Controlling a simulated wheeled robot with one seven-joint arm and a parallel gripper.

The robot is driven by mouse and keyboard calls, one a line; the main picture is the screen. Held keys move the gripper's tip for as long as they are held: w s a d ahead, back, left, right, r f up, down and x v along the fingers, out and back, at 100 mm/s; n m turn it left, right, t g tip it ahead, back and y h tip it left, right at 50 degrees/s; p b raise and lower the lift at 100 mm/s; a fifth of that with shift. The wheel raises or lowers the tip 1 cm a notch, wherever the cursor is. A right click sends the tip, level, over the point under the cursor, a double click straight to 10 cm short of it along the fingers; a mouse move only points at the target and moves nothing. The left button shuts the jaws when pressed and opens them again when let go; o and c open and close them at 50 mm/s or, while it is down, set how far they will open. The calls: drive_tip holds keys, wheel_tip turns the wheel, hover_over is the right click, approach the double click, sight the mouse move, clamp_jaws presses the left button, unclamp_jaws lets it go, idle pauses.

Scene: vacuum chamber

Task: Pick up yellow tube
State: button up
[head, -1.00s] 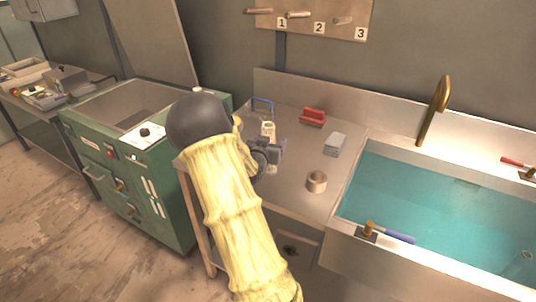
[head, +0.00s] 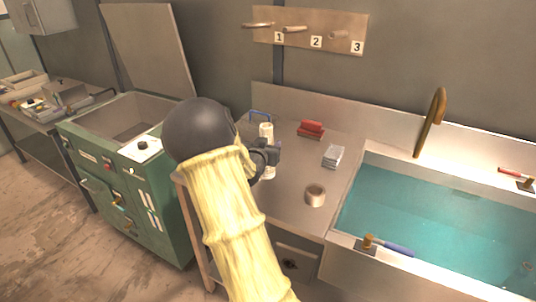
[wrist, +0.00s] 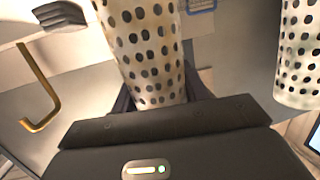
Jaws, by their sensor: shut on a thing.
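My gripper (head: 268,153) is shut on a pale cream-yellow perforated tube. In the head view the tube (head: 266,131) stands about upright, its top above the jaws and a short part below them, over the left part of the steel bench. In the wrist view the held tube (wrist: 147,50), with rows of dark holes, rises from between the jaws.
A water-filled sink (head: 440,215) lies right, a green cabinet (head: 160,190) left. A peg board hangs behind.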

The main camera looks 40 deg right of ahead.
wheel_tip(320, 180, up, 6)
drive_tip(key=shift+f, duration=0.1)
idle(0.5)
